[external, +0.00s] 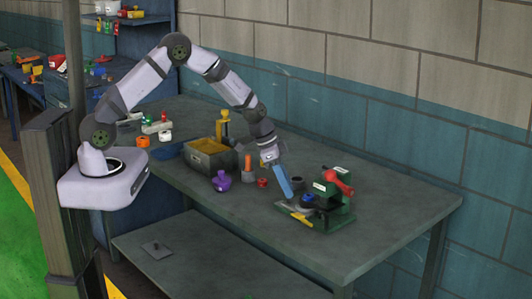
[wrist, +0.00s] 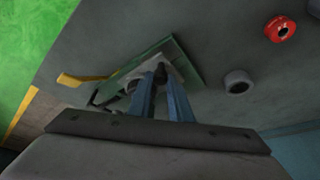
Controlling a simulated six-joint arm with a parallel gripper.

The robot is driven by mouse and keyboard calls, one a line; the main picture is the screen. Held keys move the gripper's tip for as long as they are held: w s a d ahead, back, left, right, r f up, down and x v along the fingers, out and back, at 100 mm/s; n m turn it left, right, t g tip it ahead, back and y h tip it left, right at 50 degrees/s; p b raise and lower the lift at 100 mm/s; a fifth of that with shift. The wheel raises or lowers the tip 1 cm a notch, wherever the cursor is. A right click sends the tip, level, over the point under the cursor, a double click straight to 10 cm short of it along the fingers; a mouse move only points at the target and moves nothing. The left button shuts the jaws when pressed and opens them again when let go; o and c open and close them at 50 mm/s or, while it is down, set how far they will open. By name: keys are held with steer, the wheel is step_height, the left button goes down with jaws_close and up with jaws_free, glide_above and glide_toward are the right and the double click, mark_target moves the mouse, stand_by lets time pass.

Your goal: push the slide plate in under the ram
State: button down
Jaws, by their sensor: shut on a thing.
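The green press (external: 340,214) stands near the right end of the bench, with a red part on top. My gripper (external: 289,196) reaches down at its left side, with blue fingers tilted. In the wrist view my gripper (wrist: 162,82) is shut on a small dark knob (wrist: 160,70) of the grey slide plate (wrist: 180,62). The plate lies over the green base (wrist: 185,55). A grey ring shape shows beside the left finger. The ram cannot be made out clearly in either view, so I cannot tell how far under it the plate lies.
A yellow piece (wrist: 80,79) sticks out from the base in the wrist view. A red ring (wrist: 280,28) and a grey ring (wrist: 238,82) lie apart. A purple pot (external: 222,181) and a grey bin (external: 208,160) stand left. The bench's front right is clear.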

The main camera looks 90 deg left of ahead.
steer(key=shift+w+d, duration=0.85)
steer(key=shift+a, duration=0.1)
steer(key=shift+s, duration=0.1)
steer(key=c, duration=1.6)
jaws_free()
steer(key=shift+r, duration=0.1)
steer(key=shift+b+v, duration=1.25)
steer(key=shift+v, duration=2.35)
